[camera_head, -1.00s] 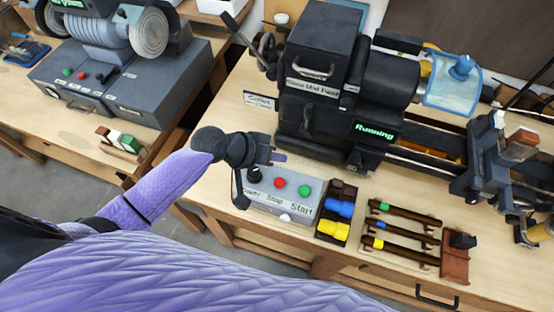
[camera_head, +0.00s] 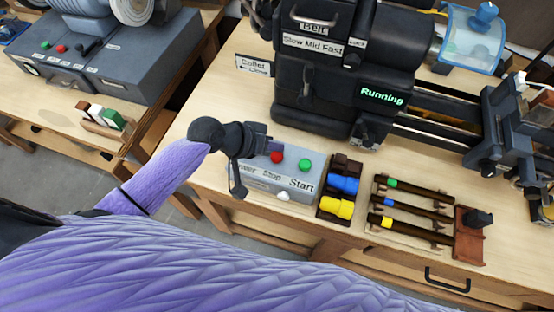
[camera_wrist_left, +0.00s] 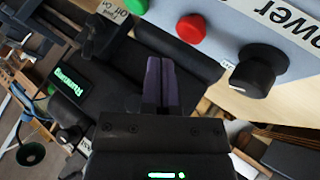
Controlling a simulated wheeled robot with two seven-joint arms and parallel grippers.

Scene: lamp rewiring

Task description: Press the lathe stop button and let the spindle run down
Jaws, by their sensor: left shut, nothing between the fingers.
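The lathe (camera_head: 345,85) stands at the back of the bench, and its display reads "Running" in green. In front of it is a grey control box (camera_head: 270,181) labelled Power, Stop and Start. The red stop button (camera_head: 277,158) sits beside the green start button (camera_head: 305,165). My left gripper (camera_head: 270,143) is shut and empty, just behind and left of the red button in the head view, apparently above the box. In the left wrist view its fingers (camera_wrist_left: 158,82) are together, apart in the picture from the red button (camera_wrist_left: 191,29) and the black power knob (camera_wrist_left: 258,70). My right gripper is not in view.
A tray with blue and yellow pieces (camera_head: 341,186) stands right of the control box. A rack of dark rods (camera_head: 411,213) lies further right. A second bench with a grey machine (camera_head: 95,75) is at the left.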

